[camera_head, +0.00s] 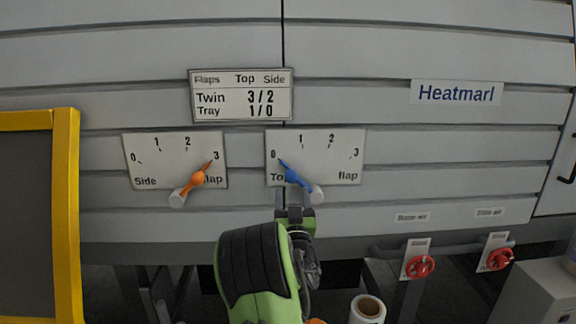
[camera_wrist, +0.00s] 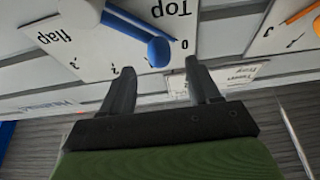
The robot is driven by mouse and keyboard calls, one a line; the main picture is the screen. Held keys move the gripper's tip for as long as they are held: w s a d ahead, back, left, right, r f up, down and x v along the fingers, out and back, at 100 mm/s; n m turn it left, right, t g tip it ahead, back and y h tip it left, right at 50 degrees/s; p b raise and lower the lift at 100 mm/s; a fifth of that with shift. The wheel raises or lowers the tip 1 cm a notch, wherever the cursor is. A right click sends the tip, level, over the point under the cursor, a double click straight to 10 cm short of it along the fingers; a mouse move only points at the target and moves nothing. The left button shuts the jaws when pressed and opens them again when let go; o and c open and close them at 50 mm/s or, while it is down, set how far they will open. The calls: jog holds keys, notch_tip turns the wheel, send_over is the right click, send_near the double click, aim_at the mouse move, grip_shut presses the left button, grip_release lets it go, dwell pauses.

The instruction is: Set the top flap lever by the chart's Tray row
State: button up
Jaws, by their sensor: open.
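The chart (camera_head: 242,96) on the panel reads Top/Side, with Twin 3/2 and Tray 1/0. The top flap lever (camera_head: 291,176) is blue with a pale grip end at lower right; its pointer is at 0 on the right dial plate (camera_head: 340,150). In the wrist view the lever (camera_wrist: 158,50) shows upside down, its blue hub just beyond the fingertips and its pale end at upper left. My gripper (camera_head: 294,199) is just below the lever in the head view. In the wrist view my gripper (camera_wrist: 160,68) is open with nothing between its fingers.
The orange side flap lever (camera_head: 197,178) on the left dial plate (camera_head: 140,148) points to 3. A yellow-framed dark board (camera_head: 66,220) stands at left. Two red valve handles (camera_head: 420,267) (camera_head: 499,259) are at lower right.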

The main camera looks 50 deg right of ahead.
aim_at(292, 180)
jog(key=p+x, duration=0.1)
jog(key=x, duration=0.1)
jog(key=p+x, duration=0.1)
jog(key=x, duration=0.2)
jog(key=shift+d+r+p, duration=0.1)
jog(key=shift+r+p, duration=0.25)
jog(key=shift+r, duration=0.15)
jog(key=shift+w+d, duration=0.45)
grip_shut()
